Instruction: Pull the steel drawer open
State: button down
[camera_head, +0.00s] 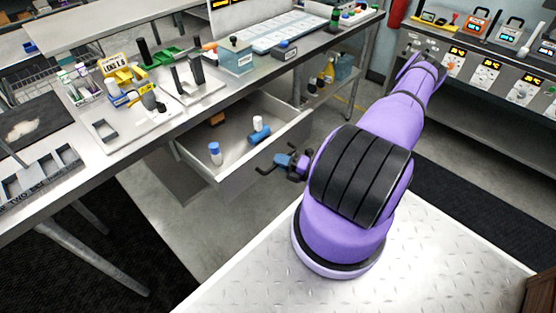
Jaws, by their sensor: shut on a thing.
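The steel drawer (190,161) hangs under the steel workbench and stands pulled out, with its inside showing. In it lie a blue-capped white bottle (214,153), a blue cylinder with a white-topped item beside it (259,132), and a brown item (217,117) near the back. My gripper (272,167) is at the outside of the drawer's front panel, on the side toward me. It is shut on the drawer's dark handle. The handle is small and partly hidden by the gripper, so the exact grip is hard to see.
The workbench top (130,160) above the drawer holds trays, bottles and fixtures. My purple arm reaches over a metal-plate surface (240,270) at the front. A second bench (480,105) with instruments stands at the right. Open floor lies below the drawer.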

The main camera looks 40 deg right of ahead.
dwell(0.3)
jog(key=c, duration=1.1)
grip_release()
jog(key=shift+s, duration=0.1)
